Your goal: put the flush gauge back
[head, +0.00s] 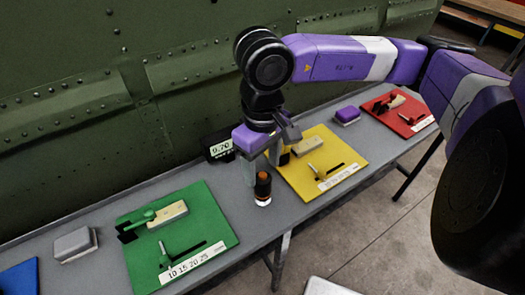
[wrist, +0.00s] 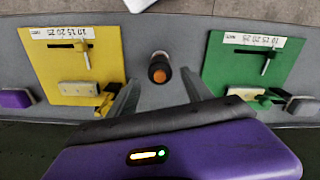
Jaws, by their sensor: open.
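A small dark upright cylinder with an orange top and a pale ring at its foot (head: 263,188), which looks like the flush gauge, stands on the grey bench between the green and yellow boards. It also shows in the wrist view (wrist: 159,70). My gripper (head: 262,170) points down at the bench, open and empty, close beside the cylinder. In the wrist view my gripper's fingers (wrist: 158,88) are spread, and the cylinder shows between and just beyond their tips. I cannot tell whether a finger touches it. A black readout box (head: 218,146) showing 9.70 stands behind my gripper.
The green board (head: 205,205) and yellow board (head: 345,152) each hold a tan block, a clamp-like tool and a numbered strip. A red board (head: 410,122), a purple block (head: 347,115), a grey block (head: 76,244) and a blue board (head: 18,280) share the bench. A green riveted wall (head: 100,90) rises behind.

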